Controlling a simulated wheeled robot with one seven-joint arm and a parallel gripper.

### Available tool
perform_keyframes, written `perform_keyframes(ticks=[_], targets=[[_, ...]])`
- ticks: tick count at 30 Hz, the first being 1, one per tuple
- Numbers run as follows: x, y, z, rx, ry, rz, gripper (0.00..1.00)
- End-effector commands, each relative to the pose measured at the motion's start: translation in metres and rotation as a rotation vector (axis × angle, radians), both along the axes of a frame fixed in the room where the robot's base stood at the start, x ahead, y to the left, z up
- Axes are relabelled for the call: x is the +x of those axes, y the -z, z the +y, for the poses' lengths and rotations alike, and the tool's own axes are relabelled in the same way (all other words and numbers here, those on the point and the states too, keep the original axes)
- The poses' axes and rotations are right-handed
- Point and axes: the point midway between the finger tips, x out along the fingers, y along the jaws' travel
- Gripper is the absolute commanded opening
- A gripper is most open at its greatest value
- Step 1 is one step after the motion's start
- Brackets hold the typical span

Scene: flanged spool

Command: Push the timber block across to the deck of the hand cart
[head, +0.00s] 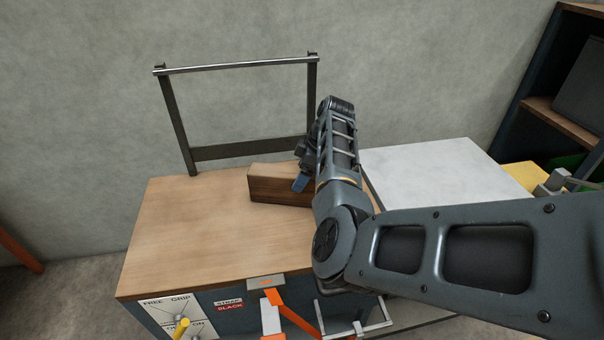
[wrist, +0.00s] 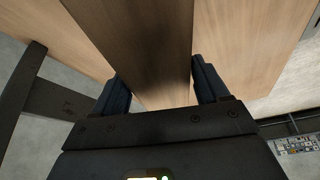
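The brown timber block (head: 275,184) lies on the wood-topped deck (head: 190,240) of what looks like the hand cart, near its right back part. The cart has a dark upright frame with a bright handle bar (head: 235,67) behind. My gripper (head: 301,180) is low at the block's right part, and my arm hides the block's right end. In the wrist view, the block (wrist: 145,40) runs between the two dark fingers of my gripper (wrist: 160,88). The fingers are apart, one on each side of the block; whether they press on it cannot be told.
A pale grey tabletop (head: 430,172) stands to the right of the deck, partly behind my arm. The cart's front has a labelled panel (head: 175,315), a yellow lever (head: 182,327) and orange parts (head: 290,313). Dark shelving (head: 560,115) stands at the right. The deck's left side is clear.

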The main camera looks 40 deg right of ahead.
Motion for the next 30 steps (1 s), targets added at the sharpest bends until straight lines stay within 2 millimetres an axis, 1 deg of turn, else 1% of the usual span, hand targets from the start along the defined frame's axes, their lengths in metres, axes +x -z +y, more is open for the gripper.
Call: perform_keyframes(ticks=[1, 2, 22, 23, 30], targets=[[0.0, -0.0001, 0.0, 0.0, 0.0, 0.0, 0.69], [0.0, -0.0001, 0.0, 0.0, 0.0, 0.0, 0.66], [-0.0003, 0.0001, 0.0001, 0.001, 0.0, 0.001, 0.02], [-0.0003, 0.0001, 0.0001, 0.001, 0.0, 0.001, 0.0], [-0.0004, 0.0002, 0.0002, 0.0, 0.0, 0.001, 0.0]])
